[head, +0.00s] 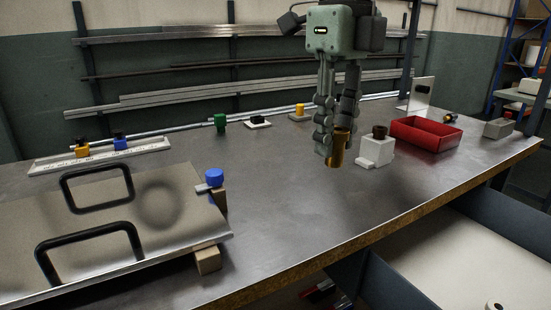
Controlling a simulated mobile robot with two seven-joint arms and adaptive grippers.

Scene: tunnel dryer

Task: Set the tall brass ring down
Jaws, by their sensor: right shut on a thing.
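My right gripper (338,135) comes down from the top of the head view, above the right middle of the metal bench (300,215). It is shut on the tall brass ring (338,150), a gold-coloured tube held upright between the fingertips. The ring's lower end is close to the bench top; I cannot tell whether it touches. The fingers hide part of its upper side. A white block (377,150) with a dark round piece on top stands just right of the ring. My left gripper is not in view.
A red tray (426,139) and a grey block (498,128) stand to the right. A metal plate with black handles (97,189) and a blue knob (215,177) lie at left. Small green (220,122) and yellow (299,110) pieces stand behind. The bench's front middle is clear.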

